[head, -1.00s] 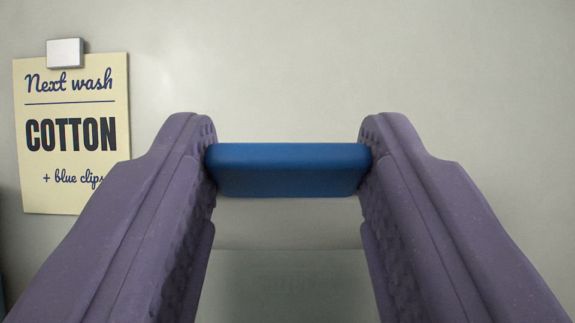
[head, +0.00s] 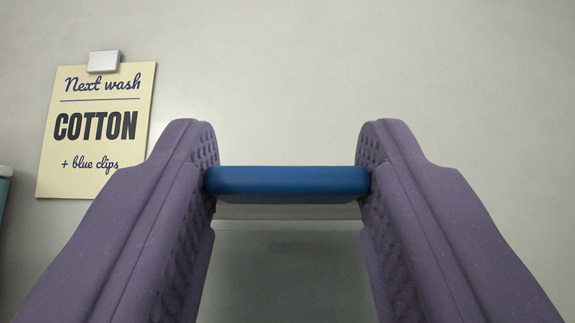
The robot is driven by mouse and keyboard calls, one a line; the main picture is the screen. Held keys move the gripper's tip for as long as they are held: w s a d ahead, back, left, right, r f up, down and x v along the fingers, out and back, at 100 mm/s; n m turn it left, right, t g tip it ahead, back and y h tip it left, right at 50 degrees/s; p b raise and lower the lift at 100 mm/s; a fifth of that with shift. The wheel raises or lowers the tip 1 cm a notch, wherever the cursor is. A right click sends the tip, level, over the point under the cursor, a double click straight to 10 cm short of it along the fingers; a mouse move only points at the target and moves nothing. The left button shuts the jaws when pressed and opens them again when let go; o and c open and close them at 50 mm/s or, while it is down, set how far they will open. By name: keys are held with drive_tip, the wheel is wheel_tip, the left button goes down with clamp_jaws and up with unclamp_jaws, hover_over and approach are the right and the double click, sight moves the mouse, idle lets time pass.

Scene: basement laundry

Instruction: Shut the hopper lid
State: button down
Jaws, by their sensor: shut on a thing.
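A blue bar-shaped piece (head: 287,182) lies level across the gap between my two purple fingers. My gripper (head: 287,180) is shut on it, with a textured finger pad touching each end. Below the blue piece, between the fingers, shows a pale edge and a dull grey-green, see-through-looking panel (head: 290,265). This may be the hopper lid with the blue piece as its handle, but I cannot tell for certain. The hopper itself is hidden or out of view.
A pale wall (head: 330,60) fills the background. A cream card (head: 97,130) reading "Next wash COTTON + blue clips" hangs there from a white clip (head: 104,62). A teal thing with a pale top (head: 4,200) is cut off at the left edge.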

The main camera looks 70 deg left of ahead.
drive_tip(key=shift+a, duration=0.25)
drive_tip(key=c, duration=0.5)
unclamp_jaws()
drive_tip(key=shift+a+f, duration=0.15)
drive_tip(key=shift+a, duration=0.1)
drive_tip(key=shift+d+f, duration=0.1)
drive_tip(key=shift+f, duration=0.05)
drive_tip(key=shift+s+d+f+p, duration=0.1)
drive_tip(key=shift+d+p, duration=0.15)
drive_tip(key=shift+p, duration=0.2)
drive_tip(key=s+d+p, duration=0.1)
drive_tip(key=d, duration=0.3)
drive_tip(key=s+d+p, duration=0.1)
drive_tip(key=d, duration=0.3)
drive_tip(key=s+d+p, duration=0.1)
drive_tip(key=d, duration=0.3)
drive_tip(key=shift+s+p, duration=0.1)
drive_tip(key=shift+p, duration=0.3)
